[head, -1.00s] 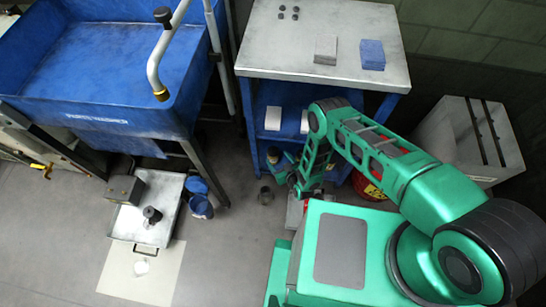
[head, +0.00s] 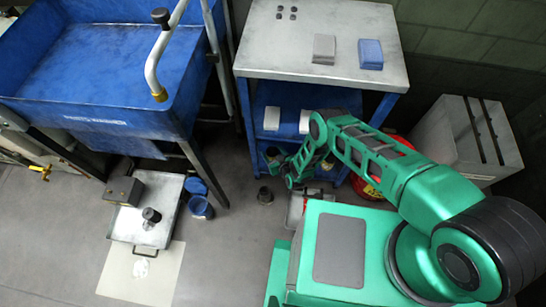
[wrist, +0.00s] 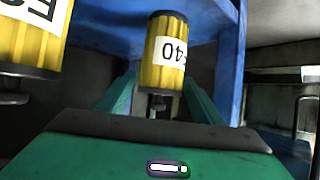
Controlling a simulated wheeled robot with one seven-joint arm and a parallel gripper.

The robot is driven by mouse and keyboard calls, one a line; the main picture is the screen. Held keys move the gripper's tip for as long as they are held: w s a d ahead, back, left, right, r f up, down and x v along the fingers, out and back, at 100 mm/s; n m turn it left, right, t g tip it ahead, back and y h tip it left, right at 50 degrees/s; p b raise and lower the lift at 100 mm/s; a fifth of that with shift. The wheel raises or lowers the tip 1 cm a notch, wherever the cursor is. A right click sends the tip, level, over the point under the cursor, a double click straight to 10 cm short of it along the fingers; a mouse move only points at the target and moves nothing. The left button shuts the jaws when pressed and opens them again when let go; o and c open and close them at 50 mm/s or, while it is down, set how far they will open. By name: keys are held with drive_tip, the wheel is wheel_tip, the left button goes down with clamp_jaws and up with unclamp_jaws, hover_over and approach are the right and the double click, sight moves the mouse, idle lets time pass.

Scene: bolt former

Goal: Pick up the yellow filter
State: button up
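A yellow filter (wrist: 166,45) with dark ends and a white label marked 40 shows in the upper middle of the wrist view. A second yellow filter (wrist: 34,45) with a white label is cut off at the left edge. My gripper (wrist: 163,88) is open, with its green fingers apart on either side of the middle filter's lower end. I cannot tell whether either finger touches it. In the head view my gripper (head: 280,168) is low at the front of the blue cart, and I cannot make out the yellow filters there.
A blue post (wrist: 232,65) stands right of the middle filter. A red bucket (head: 371,187) is behind my arm.

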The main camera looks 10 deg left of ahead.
drive_tip(key=c, duration=0.8)
drive_tip(key=shift+r, duration=0.1)
